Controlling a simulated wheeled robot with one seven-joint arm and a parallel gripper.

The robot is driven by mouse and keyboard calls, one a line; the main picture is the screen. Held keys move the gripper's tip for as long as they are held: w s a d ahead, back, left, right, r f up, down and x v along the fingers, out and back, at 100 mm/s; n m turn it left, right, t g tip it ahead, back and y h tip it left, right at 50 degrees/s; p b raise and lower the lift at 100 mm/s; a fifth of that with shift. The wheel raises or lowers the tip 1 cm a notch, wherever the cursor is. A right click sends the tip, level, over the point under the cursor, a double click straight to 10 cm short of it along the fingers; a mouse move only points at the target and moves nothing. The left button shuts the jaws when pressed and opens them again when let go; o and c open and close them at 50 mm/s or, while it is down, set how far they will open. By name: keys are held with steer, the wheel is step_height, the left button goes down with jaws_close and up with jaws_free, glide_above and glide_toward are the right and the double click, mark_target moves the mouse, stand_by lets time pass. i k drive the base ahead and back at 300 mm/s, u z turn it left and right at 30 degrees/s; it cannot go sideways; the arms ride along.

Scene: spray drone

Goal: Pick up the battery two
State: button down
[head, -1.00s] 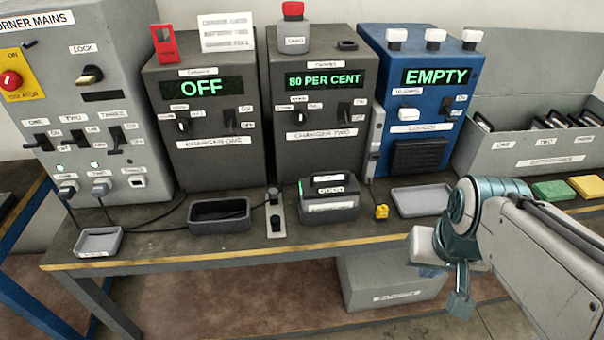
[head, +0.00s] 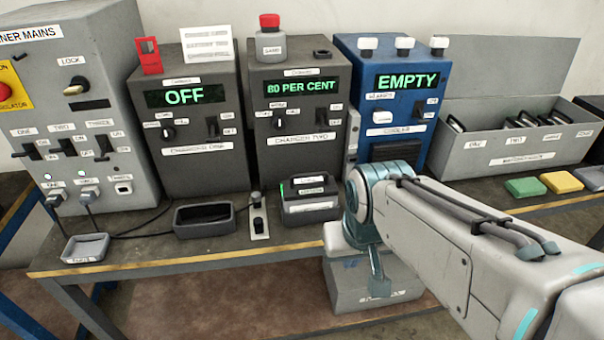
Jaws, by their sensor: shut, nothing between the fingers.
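A dark box-shaped unit (head: 309,200) with pale labels and a small green light sits on the bench in front of charger two; its label is too small to read, so I cannot tell whether it is battery two. A grey rack (head: 470,160) at the right has slots labelled one, two and more, with dark, light-edged items (head: 513,122) in it, mostly hidden by its front wall. My gripper (head: 379,288) is shut and empty, pointing down in front of the bench edge, right of and lower in the picture than the dark unit, not touching it.
Charger one (head: 195,110) reads OFF, charger two (head: 297,120) reads 80 PER CENT, and the blue cooler (head: 400,85) reads EMPTY. An empty black tray (head: 204,219) lies left of the dark unit. Green (head: 525,187) and yellow (head: 562,181) blocks lie right. A grey bin (head: 350,295) stands below.

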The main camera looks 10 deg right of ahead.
mark_target(302, 194)
steer(key=k, duration=0.5)
steer(key=u, duration=2)
steer(key=i, duration=1.55)
steer(key=z, duration=2.65)
